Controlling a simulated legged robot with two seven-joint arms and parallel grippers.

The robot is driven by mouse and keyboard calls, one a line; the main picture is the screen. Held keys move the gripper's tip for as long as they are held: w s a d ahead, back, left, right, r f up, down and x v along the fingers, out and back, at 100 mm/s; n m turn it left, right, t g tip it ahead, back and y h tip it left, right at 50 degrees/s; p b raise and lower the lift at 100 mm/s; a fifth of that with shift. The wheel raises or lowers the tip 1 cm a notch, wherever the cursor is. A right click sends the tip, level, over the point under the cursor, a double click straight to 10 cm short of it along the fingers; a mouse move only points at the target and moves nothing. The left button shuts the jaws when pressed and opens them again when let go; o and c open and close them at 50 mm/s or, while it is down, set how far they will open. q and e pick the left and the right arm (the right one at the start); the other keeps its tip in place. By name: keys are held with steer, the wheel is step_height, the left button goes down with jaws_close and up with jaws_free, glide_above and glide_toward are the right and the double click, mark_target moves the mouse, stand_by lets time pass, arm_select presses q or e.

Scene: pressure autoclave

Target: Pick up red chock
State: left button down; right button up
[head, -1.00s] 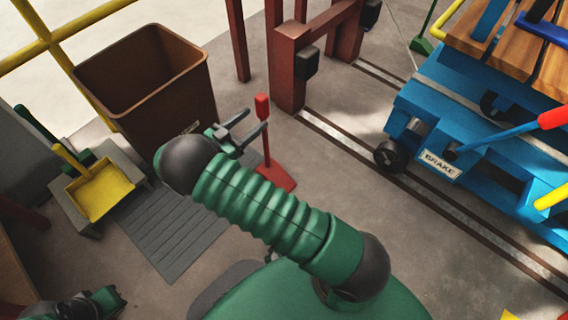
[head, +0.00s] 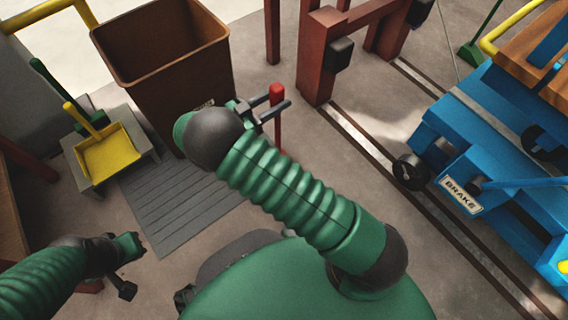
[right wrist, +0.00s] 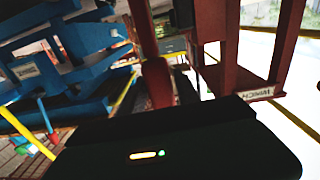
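The red chock's upright red handle (head: 277,93) stands beside the brown bin, and its post goes down behind my right gripper's fingers. In the right wrist view the red handle (right wrist: 156,82) rises just beyond the dark gripper body. My left gripper (head: 129,266) is low at the left, away from the chock; its opening is unclear.
A brown bin (head: 175,85) stands left of the chock, with a yellow dustpan (head: 108,155) on a grey stand. A red frame (head: 318,60) stands behind right. Floor rails run past a blue cart (head: 480,130) with a BRAKE label. A grey slatted mat (head: 180,205) lies below.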

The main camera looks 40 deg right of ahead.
steer(key=shift+d+f, duration=0.15)
steer(key=shift+d, duration=0.3)
steer(key=c, duration=0.5)
steer(key=shift+c, duration=1.1)
steer(key=shift+a, duration=0.35)
jaws_close()
